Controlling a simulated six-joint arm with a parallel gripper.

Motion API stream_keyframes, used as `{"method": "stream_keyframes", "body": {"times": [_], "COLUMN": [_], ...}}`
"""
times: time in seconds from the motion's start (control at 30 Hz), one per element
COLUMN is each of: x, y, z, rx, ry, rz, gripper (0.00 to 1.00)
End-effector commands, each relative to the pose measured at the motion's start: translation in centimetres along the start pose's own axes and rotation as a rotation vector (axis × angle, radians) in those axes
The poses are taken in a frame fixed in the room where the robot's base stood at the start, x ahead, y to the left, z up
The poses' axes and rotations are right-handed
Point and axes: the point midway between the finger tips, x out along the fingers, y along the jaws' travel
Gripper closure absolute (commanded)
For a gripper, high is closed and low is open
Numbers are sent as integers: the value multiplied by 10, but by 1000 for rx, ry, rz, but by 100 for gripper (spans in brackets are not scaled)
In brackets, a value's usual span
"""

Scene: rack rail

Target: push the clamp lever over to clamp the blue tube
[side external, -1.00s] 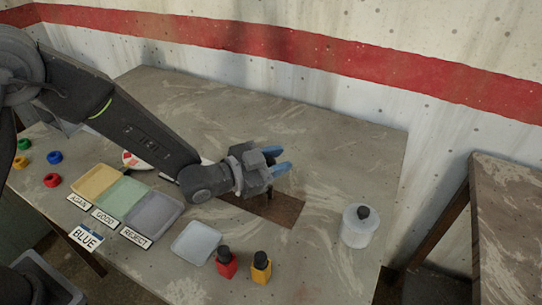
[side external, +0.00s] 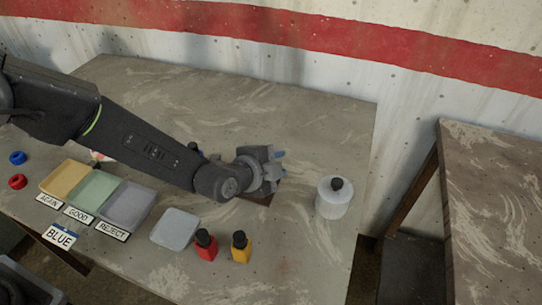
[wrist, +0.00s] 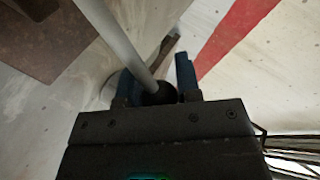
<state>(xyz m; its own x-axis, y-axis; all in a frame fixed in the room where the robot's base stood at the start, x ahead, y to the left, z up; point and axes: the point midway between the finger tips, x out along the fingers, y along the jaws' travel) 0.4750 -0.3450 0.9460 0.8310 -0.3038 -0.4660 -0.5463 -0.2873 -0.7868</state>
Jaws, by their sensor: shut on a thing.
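My gripper (side external: 279,164) is low over the table at the right end of the arm, with blue fingertips. In the wrist view its blue fingers (wrist: 158,84) are on either side of a round black knob (wrist: 158,94) and shut on it. The knob is at the end of a pale grey rod, the clamp lever (wrist: 122,40), which slants up to the upper left of the wrist view. In the side view my gripper and arm hide the lever. I cannot make out the blue tube or the clamp in either current view.
A white jar (side external: 333,204) with a black knob stands right of my gripper. Yellow (side external: 66,180), green (side external: 92,191) and grey (side external: 128,206) trays, a pale tray (side external: 175,229), and red (side external: 205,247) and yellow (side external: 240,248) bottles stand in front. The table's back is clear.

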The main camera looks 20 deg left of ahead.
Motion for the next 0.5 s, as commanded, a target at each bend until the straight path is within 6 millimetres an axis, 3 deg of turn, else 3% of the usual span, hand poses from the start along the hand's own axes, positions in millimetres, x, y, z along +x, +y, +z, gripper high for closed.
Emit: {"method": "stream_keyframes", "body": {"times": [0.5], "x": [4], "y": [7], "z": [0], "rx": [63], "ry": [-39], "rz": [8], "gripper": [100]}}
